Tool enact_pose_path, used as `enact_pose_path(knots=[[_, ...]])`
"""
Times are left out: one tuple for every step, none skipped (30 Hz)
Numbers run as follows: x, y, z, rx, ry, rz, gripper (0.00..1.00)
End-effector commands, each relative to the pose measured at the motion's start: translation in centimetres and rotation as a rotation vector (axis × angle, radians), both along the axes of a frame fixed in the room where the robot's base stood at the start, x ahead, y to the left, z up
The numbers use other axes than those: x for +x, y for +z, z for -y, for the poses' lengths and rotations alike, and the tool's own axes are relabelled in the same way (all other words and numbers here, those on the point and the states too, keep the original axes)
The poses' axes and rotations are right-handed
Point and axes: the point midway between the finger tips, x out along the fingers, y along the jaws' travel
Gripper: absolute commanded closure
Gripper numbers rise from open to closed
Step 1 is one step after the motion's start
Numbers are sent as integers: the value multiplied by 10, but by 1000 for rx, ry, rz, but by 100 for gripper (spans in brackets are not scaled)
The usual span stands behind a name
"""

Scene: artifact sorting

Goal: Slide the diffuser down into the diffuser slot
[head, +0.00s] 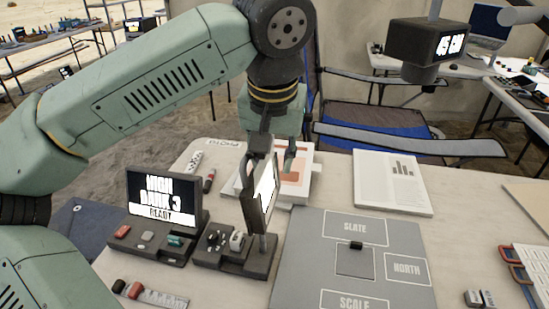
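A bright white panel in a dark frame (264,190) stands tilted on a short post above a dark holder base (232,262). I cannot tell whether the white face is the diffuser. My gripper (268,162) points down at the panel's upper end, with dark finger parts on its left and a green part on its right. The fingers overlap the panel in the picture, so their gap and any grip on it are unclear. Small dark and white pieces (237,241) sit in the holder base. The diffuser slot cannot be made out.
A console with a lit screen (162,197) stands left of the holder base. A grey mat (301,262) with labelled zones lies to the right, bearing a small dark piece (356,245). A scale bar (155,296) lies in front; papers (392,182) lie behind.

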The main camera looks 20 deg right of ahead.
Motion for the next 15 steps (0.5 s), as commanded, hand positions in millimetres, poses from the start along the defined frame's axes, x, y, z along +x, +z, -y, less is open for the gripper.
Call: enact_pose_path(knots=[[-2,10,0,-3,1,5,69],[-3,15,0,-4,0,7,69],[-5,23,-1,-4,1,7,69],[-7,29,-2,-5,1,7,69],[-9,36,-2,-4,0,8,69],[-11,45,-3,-4,0,8,69],[-13,51,-3,-5,-2,7,69],[-15,58,-4,-5,-1,8,69],[-17,66,-5,-5,-1,8,69],[-19,71,-5,-7,-3,8,69],[-20,77,-5,-6,-2,7,69],[-23,84,-6,-4,-2,8,69],[-24,88,-6,-7,-3,8,69],[-25,92,-7,-7,-3,8,69],[-26,97,-7,-6,-3,7,69]])
